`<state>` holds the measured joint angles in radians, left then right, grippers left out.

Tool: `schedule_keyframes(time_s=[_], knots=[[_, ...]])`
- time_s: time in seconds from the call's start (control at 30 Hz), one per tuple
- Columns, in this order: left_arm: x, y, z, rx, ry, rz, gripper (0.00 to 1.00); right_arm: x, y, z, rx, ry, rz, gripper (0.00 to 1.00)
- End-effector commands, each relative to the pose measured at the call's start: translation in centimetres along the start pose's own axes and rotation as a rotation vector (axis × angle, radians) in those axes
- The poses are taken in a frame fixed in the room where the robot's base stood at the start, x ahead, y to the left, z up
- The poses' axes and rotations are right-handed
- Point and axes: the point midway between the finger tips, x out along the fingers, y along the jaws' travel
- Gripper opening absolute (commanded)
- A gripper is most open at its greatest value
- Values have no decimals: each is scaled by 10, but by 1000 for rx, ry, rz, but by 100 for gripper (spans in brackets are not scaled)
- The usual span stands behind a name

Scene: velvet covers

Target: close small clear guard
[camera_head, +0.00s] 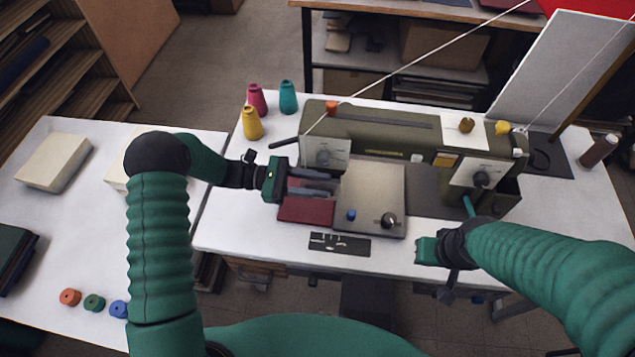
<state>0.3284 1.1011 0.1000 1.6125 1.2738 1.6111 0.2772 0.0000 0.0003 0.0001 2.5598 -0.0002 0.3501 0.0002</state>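An olive-green sewing machine (385,128) stands on the white table, with its needle end at the left. My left gripper (325,182) is at that end, close to the grey bed plate (370,190). Its two grey fingers look apart, with no held object visible between them. I cannot make out the small clear guard; the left gripper covers part of the area under the machine's head. A dark red velvet piece (306,210) lies just below the fingers. My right gripper (428,251) is over the table's front edge, away from the machine; its fingers are not clear.
Yellow (252,123), pink and teal thread cones stand at the table's back left. A dark plate with small metal parts (340,244) lies near the front edge. A brown bottle (598,150) stands at the right. White tabletop is free at front left.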

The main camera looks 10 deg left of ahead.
Motion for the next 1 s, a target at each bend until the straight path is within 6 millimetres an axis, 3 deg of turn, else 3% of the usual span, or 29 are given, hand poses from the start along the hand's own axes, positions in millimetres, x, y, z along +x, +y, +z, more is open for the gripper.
schedule_keyframes(time_s=[0.07, 0.3, 0.77, 1.0], knots=[[0, 0, 0, 0, 0, 0, 31, 0, 0, 0, 0, 0, 0, 0], [-1, 0, 0, 0, 1, 0, 1, 0, 0, 0, 0, 0, 0, 0], [-2, 1, -3, 18, 5, 4, 0, 2, 0, 0, 0, 0, 0, 0], [-2, -3, -9, 122, 6, 6, 0, 8, 0, 2, 0, 0, 0, 0]])
